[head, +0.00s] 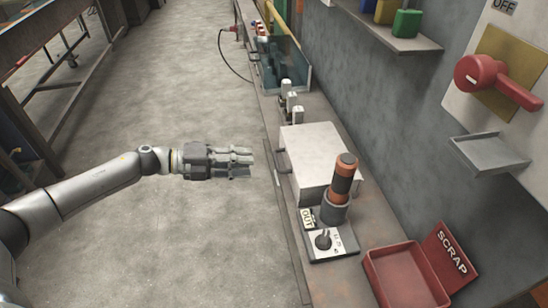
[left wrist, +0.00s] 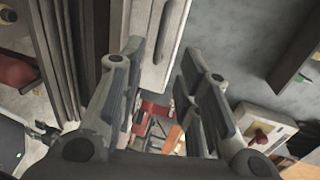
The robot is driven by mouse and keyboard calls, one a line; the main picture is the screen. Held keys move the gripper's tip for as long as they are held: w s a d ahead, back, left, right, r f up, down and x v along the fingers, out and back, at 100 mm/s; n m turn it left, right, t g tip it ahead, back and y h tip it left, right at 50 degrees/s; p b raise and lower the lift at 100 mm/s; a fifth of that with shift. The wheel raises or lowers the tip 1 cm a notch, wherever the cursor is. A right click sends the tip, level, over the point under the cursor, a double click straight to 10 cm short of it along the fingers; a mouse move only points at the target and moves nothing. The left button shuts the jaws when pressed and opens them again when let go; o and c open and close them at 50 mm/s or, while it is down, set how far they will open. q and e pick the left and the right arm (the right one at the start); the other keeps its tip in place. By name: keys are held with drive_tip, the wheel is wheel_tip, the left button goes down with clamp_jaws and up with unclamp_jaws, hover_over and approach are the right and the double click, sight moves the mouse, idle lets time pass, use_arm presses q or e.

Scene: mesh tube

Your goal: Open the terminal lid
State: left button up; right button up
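A pale grey box (head: 312,152), which looks like the terminal, stands on the narrow bench. Its flat top looks closed; I cannot make out a seam or hinge. My left gripper (head: 250,160) is to the left of the box, over the floor side of the bench edge, with a gap between them. Its fingers are spread with nothing between them, as the left wrist view (left wrist: 157,75) shows. A pale panel with a long groove (left wrist: 163,35) shows beyond the fingers there; I cannot tell whether it is the box. My right gripper is not in view.
An orange and black signal stack (head: 342,180) and a switch plate marked OUT (head: 331,246) stand in front of the box. A red SCRAP bin (head: 405,278) is at the lower right. A red lever (head: 495,80) is on the wall. The floor (head: 150,240) is clear.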

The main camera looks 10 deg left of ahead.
use_arm(q)
drive_tip(key=p+x, duration=0.1)
drive_tip(key=x, duration=0.7)
drive_tip(key=shift+w, duration=0.2)
drive_tip(key=shift+d, duration=0.1)
drive_tip(key=c, duration=0.5)
clamp_jaws()
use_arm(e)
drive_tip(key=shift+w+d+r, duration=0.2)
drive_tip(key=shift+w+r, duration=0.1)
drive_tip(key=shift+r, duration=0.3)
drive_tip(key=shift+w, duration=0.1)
